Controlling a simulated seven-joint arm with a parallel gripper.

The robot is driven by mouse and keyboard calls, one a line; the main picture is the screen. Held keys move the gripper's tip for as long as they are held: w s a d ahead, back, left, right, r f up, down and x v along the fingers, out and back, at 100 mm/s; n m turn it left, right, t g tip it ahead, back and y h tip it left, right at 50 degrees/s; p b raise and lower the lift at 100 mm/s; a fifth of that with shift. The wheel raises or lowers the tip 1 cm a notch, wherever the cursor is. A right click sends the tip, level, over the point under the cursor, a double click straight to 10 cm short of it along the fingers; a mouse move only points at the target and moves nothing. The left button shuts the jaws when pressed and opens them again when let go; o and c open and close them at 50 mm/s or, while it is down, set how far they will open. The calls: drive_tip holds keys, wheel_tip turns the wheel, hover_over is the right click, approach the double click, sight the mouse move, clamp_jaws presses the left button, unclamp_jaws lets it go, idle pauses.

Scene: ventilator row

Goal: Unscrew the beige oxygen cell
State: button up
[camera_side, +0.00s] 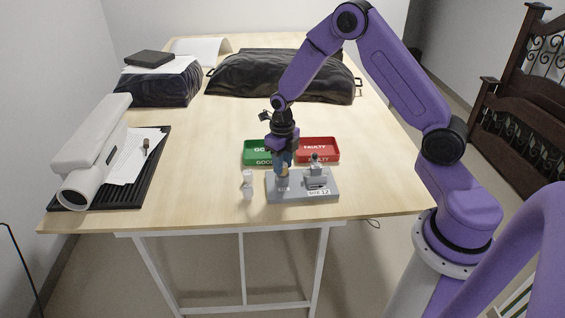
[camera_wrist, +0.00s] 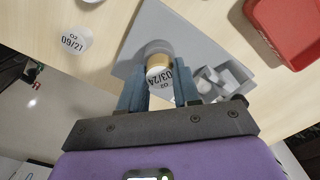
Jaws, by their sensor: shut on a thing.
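The beige oxygen cell (camera_wrist: 158,62) has a white end marked "O2 03/24" and sits between my fingers in the wrist view. My gripper (camera_wrist: 160,86) is shut on it, one blue-grey finger on each side. A grey round socket shows just behind the cell; I cannot tell how far the cell is threaded in. In the side view my gripper (camera_side: 284,165) points down over the left part of the grey block (camera_side: 300,197), which is labelled "SITE 12". My fingers mostly hide the cell there. A white cell marked "O2 09/27" (camera_wrist: 74,42) stands on the table left of the block.
A green tray marked GOOD (camera_side: 252,157) and a red tray marked FAULTY (camera_side: 331,152) lie behind the block. A grey fitting (camera_side: 316,176) rises from the block's right part. A white device (camera_side: 95,150) lies at the left. The table's front edge is close.

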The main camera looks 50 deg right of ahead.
drive_tip(key=shift+n, duration=0.3)
idle(0.5)
drive_tip(key=o, duration=0.9)
drive_tip(key=shift+c, duration=0.2)
drive_tip(key=m, duration=0.4)
drive_tip(key=shift+m, duration=0.3)
drive_tip(key=m, duration=0.4)
drive_tip(key=shift+m, duration=0.3)
drive_tip(key=m, duration=0.4)
drive_tip(key=shift+m, duration=0.3)
drive_tip(key=m, duration=0.4)
